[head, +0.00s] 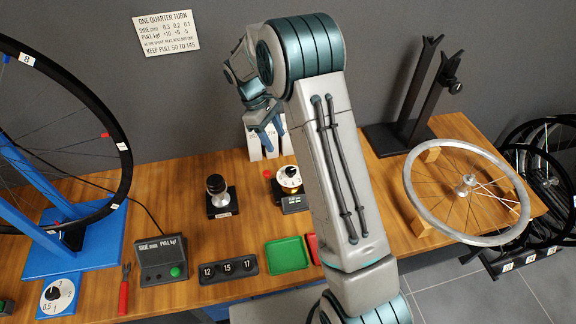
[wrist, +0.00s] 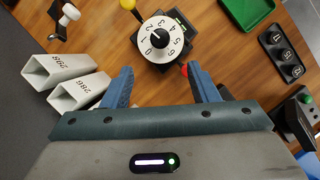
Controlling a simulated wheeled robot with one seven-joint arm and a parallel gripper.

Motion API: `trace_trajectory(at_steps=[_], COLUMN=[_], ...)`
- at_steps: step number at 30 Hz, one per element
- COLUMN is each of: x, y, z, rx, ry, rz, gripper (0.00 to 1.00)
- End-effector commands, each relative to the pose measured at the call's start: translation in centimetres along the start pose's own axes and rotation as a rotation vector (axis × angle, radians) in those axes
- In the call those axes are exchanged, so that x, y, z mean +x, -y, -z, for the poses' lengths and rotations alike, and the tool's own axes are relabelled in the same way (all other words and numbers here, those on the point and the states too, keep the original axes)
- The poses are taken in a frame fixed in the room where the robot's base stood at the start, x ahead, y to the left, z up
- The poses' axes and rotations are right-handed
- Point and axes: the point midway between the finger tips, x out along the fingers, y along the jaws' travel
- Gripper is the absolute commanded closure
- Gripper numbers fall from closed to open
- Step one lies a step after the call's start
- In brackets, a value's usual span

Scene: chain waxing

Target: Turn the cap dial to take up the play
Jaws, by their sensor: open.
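A white round dial (head: 289,179) with a dark centre sits on a black block on the bench, right of the middle. In the wrist view the dial (wrist: 161,40) shows its printed numerals from 0 up to 6 and a dark pointer mark. My gripper (head: 270,140) hangs above the bench, behind and left of the dial in the head view. The pointer's exact reading is too small to tell.
White tubes marked with numbers (wrist: 82,91) stand beside the left finger. A red knob (wrist: 184,70) is near the right fingertip. A green tray (head: 287,254), a tray of numbered cups (head: 229,268) and a pull gauge box (head: 162,260) stand in front. A wheel rim (head: 412,193) lies right.

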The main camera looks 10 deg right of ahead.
Motion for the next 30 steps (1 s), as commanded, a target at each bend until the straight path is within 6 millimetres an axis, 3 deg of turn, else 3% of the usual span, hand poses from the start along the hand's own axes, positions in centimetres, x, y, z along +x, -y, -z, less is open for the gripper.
trace_trajectory(at_steps=[9,15,21,30], x=[7.0,10.2,11.7,11.8], y=[0.1,0.1,0.0,0.0], z=[-0.1,-0.1,-0.1,-0.1], rx=[0.002,0.001,0.002,0.002], ry=[0.004,0.002,0.001,0.000], rz=[0.004,0.003,0.001,0.001], gripper=[0.46,0.46,0.46,0.46])
